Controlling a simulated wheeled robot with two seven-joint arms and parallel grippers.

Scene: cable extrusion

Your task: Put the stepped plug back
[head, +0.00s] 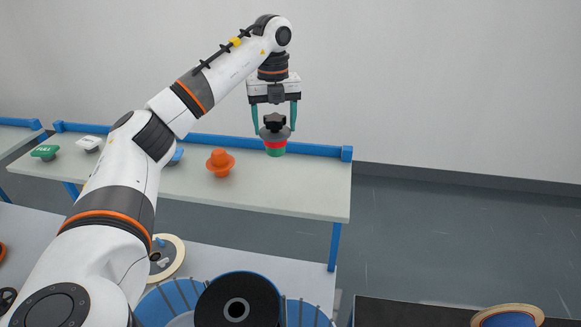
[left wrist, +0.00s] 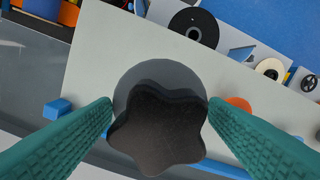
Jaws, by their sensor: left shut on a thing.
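My left gripper (head: 274,131) points straight down over the back right of the long pale bench (head: 300,190). Its teal fingers are shut on the stepped plug (head: 275,146), which has a black star-shaped knob, a grey disc, and red and green bands below. In the left wrist view, the black knob and grey disc of the plug (left wrist: 158,125) sit between the fingertips (left wrist: 160,112). The plug looks upright. The head view does not make clear whether its green bottom touches the bench. The lower steps are hidden in the left wrist view. My right gripper is not in view.
On the bench stand an orange knobbed plug (head: 220,163), a blue piece (head: 177,157), a white piece (head: 90,143) and a green piece marked FULL (head: 45,152). A blue rail (head: 320,150) runs along the back. A black reel (head: 260,290) is in front.

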